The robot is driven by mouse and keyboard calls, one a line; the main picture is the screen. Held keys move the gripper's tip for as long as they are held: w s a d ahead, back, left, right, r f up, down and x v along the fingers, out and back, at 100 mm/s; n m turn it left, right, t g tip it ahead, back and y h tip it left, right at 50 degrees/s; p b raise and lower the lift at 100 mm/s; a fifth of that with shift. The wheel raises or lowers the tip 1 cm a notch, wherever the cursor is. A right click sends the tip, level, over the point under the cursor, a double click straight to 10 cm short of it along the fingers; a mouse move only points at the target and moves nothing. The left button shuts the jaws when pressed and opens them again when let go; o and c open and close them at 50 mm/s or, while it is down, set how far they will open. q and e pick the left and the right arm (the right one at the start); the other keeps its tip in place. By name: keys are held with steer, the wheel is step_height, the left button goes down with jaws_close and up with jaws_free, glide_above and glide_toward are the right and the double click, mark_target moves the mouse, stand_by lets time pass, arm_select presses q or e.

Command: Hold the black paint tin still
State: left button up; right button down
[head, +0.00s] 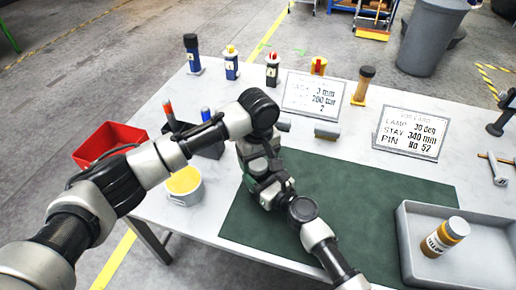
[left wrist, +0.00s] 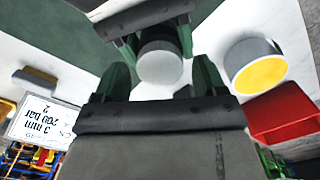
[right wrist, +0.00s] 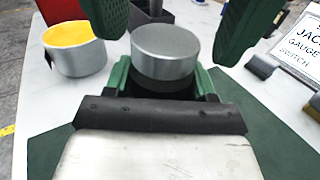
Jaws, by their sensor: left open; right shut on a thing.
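The black paint tin (right wrist: 165,55) has a grey metal lid and a dark body. My right gripper (right wrist: 163,78) is shut on it, with green fingers at its sides. In the left wrist view the tin's round lid (left wrist: 160,63) faces the camera. My left gripper (left wrist: 160,82) is open, its fingers apart on either side of the tin and not visibly touching it. In the head view my arms meet above the table and hide the tin. I cannot tell whether its base touches the table.
A tin of yellow paint (head: 184,188) stands close by on the left, near a red bin (head: 108,142). A green mat (head: 350,200) lies in front, with a grey tray (head: 405,245) at right. Signs (head: 408,133) and several small bottles stand behind.

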arm_select(q)
steer(key=shift+f, duration=0.5)
steer(key=c, duration=0.9)
steer(key=m, duration=0.6)
steer(key=shift+m, duration=0.4)
steer(key=shift+c, duration=0.2)
steer(key=o, duration=1)
steer(key=shift+r, duration=2.25)
